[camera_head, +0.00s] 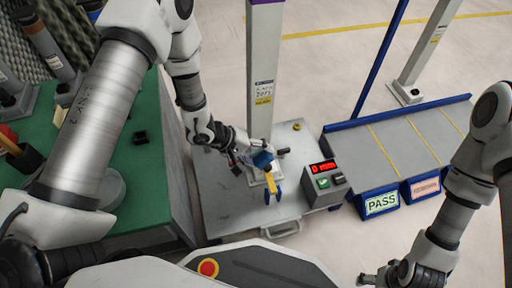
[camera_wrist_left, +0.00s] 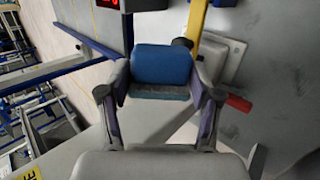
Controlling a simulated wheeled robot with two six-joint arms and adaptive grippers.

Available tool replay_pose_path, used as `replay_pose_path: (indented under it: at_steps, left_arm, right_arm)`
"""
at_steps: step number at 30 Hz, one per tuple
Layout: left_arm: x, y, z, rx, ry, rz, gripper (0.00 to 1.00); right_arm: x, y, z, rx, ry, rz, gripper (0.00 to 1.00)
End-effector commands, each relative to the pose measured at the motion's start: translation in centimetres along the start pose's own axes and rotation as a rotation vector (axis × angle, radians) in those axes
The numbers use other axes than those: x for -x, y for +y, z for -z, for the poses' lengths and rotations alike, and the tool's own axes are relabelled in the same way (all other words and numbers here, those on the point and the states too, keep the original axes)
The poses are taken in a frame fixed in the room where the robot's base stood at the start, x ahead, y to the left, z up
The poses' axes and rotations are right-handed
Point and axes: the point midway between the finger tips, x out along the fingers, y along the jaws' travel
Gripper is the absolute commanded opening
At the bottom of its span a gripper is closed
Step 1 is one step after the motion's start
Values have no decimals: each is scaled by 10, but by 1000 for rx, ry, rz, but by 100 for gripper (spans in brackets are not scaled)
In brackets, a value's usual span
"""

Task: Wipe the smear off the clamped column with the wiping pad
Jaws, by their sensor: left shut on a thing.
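The clamped column (camera_head: 264,75) is a tall pale grey post with a label on its face, standing upright on a grey base. My left gripper (camera_head: 258,161) is at the column's lower part in the head view, shut on the blue wiping pad (camera_head: 263,158). The pad also shows between both fingers in the left wrist view (camera_wrist_left: 162,65), with a grey strip along its edge. A yellow clamp part (camera_head: 272,184) is just below the pad. I cannot make out the smear in either view. My right gripper (camera_head: 378,279) is low at the right, apart from the column; its jaws are unclear.
A box with a red display (camera_head: 323,180) stands right of the column. Beyond it is a grey, blue-edged rack with a PASS sign (camera_head: 382,203). A green bench (camera_head: 135,180) is at the left. A red handle (camera_wrist_left: 238,103) shows in the wrist view.

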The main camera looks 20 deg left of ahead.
Motion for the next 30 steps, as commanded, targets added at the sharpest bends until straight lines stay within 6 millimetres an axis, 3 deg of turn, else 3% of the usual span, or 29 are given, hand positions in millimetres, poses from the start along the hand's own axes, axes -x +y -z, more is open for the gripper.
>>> replay_pose_path:
  at_steps: [11, 20, 27, 30]
  left_arm:
    - [-1, 0, -6, 1, 0, -1, 36]
    - [-4, -2, -33, 0, 0, 1, 36]
    - [-2, 0, -34, 1, 1, -1, 36]
    - [8, 11, -28, 17, 19, -4, 36]
  right_arm:
    - [-4, 0, 0, 0, 0, 0, 82]
    - [-20, 0, 0, 0, 0, 0, 82]
    - [-18, 0, 0, 0, 0, 0, 82]
    - [-9, 0, 0, 0, 0, 0, 82]
